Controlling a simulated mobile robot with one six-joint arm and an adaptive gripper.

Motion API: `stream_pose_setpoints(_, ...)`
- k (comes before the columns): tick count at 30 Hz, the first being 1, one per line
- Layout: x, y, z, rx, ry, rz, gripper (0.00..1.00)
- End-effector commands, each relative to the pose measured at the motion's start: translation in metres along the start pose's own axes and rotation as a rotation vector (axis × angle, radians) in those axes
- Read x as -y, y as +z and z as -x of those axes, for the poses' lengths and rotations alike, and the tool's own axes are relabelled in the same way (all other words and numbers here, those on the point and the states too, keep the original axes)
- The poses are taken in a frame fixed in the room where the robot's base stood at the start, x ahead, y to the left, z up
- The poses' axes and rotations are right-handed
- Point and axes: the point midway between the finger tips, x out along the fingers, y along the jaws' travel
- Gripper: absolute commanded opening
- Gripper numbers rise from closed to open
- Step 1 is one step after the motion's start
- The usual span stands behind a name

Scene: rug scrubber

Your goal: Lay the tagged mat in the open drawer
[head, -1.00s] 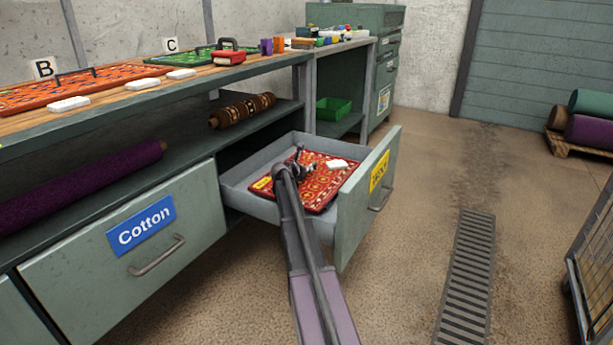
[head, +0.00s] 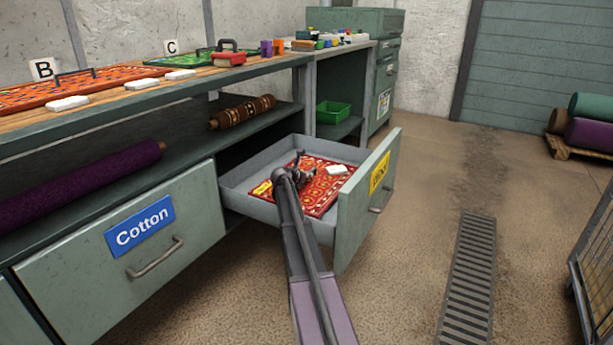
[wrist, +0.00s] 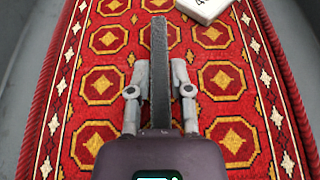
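The red patterned mat (head: 325,188) with a yellow tag (head: 262,188) lies level inside the open drawer (head: 238,198), within its walls. I cannot tell whether it touches the drawer floor. A white block (head: 337,169) sits on the mat; its corner shows in the wrist view (wrist: 203,8). My gripper (head: 298,168) is over the middle of the mat. In the wrist view, the fingers of my gripper (wrist: 159,85) are closed on both sides of the mat's dark bar handle (wrist: 160,50). My arm hides part of the mat's near left side.
The drawer front (head: 365,205) carries a yellow label. The shut Cotton drawer (head: 75,280) is to the left. The bench (head: 190,92) above holds mats B (head: 85,85) and C (head: 215,58). A wire cart (head: 590,260) stands at right.

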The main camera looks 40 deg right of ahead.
Motion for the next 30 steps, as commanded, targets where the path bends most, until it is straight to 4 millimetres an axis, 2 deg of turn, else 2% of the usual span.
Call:
stream_pose_setpoints(1,0.000,0.001,0.000,0.000,0.000,0.000,0.49)
stream_pose_setpoints(2,0.000,0.001,0.000,0.000,0.000,0.000,0.57)
stream_pose_setpoints(16,0.000,0.002,0.001,0.000,0.000,0.000,0.57)
stream_pose_setpoints(24,0.000,0.013,0.005,0.000,0.000,0.000,0.57)
stream_pose_setpoints(30,0.002,0.011,0.040,0.000,0.001,0.000,0.57)
